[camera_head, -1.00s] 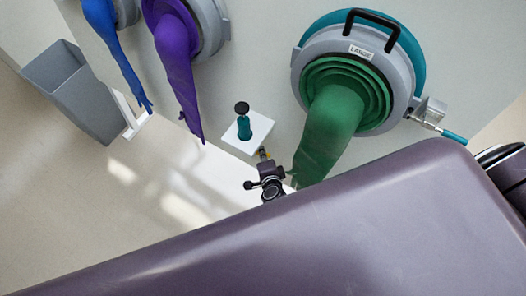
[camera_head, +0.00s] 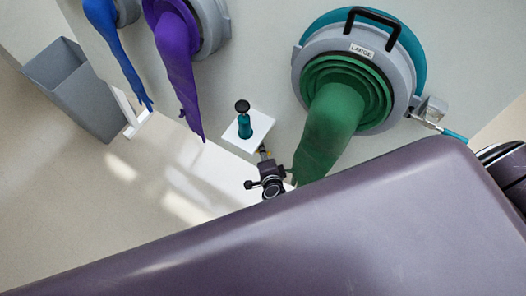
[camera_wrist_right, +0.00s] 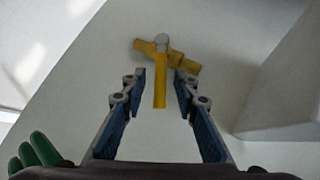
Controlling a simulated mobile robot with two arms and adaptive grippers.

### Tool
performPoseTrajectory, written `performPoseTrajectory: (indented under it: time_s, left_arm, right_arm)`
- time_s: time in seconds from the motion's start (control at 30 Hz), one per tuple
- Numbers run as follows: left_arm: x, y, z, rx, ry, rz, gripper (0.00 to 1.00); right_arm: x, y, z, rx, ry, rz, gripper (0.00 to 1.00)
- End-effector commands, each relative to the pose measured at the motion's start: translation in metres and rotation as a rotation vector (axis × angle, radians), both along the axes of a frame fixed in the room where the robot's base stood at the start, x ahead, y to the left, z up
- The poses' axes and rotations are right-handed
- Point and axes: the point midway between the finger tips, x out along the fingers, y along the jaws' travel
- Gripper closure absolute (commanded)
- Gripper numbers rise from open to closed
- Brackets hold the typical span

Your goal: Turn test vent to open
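The test vent appears to be the small yellow valve (camera_wrist_right: 180,62) on the pale wall in the right wrist view. It has a crosswise yellow body, a round grey cap and a yellow lever (camera_wrist_right: 160,92) pointing down the picture. My right gripper (camera_wrist_right: 161,84) is open, with one finger on each side of the lever and gaps visible between. In the head view, my right gripper (camera_head: 268,165) is just below the white shelf, where only a speck of yellow shows. My left gripper is not in view.
A small white shelf (camera_head: 259,117) holds a teal bottle (camera_head: 245,127) with a black top. A green glove (camera_head: 331,125) hangs from its port close to the right gripper. Purple (camera_head: 178,70) and blue (camera_head: 113,40) gloves and a grey bin (camera_head: 85,100) are to the left.

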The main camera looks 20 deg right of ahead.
Motion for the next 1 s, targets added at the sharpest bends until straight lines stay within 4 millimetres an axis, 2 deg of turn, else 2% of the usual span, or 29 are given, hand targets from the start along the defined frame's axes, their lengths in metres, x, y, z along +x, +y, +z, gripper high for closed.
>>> performPoseTrajectory:
  time_s: [0.3,0.5,0.7,1.0]
  left_arm:
    - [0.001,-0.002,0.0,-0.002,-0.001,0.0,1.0]
    - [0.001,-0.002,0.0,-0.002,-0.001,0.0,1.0]
    - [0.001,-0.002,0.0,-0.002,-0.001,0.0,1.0]
    - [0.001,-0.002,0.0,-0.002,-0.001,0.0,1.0]
  right_arm:
    - [-0.068,0.012,0.001,-0.002,0.005,0.002,0.72]
    - [-0.104,0.02,0.002,-0.002,0.002,0.002,0.72]
    - [-0.12,0.023,0.002,-0.001,0.0,0.001,0.72]
    - [-0.122,0.023,0.002,0.0,0.0,0.0,0.73]
